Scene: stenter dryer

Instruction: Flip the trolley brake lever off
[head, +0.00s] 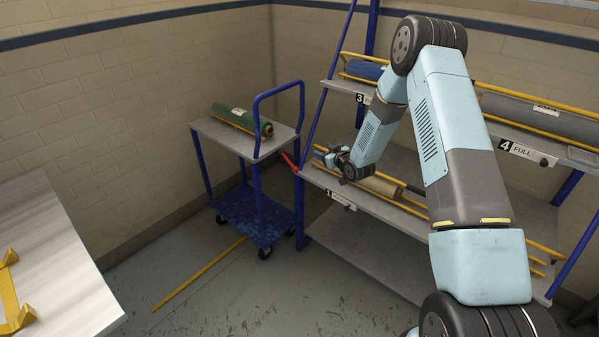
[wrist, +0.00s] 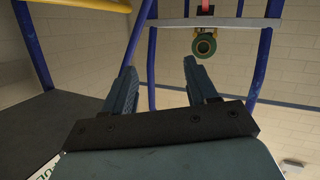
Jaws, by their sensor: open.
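The trolley (head: 262,153) has a blue frame, a grey top shelf and a blue lower deck, and stands left of the rack. A red lever (head: 289,160), which looks like the brake lever, slants at the trolley's right side, close to the rack.
A green roll (head: 236,119) lies on the trolley's top; its end shows in the wrist view (wrist: 204,46). The rack (head: 328,205) holds several rolls behind yellow rails. A yellow line (head: 200,273) marks the floor. A pale table (head: 60,275) stands at left; floor between is clear.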

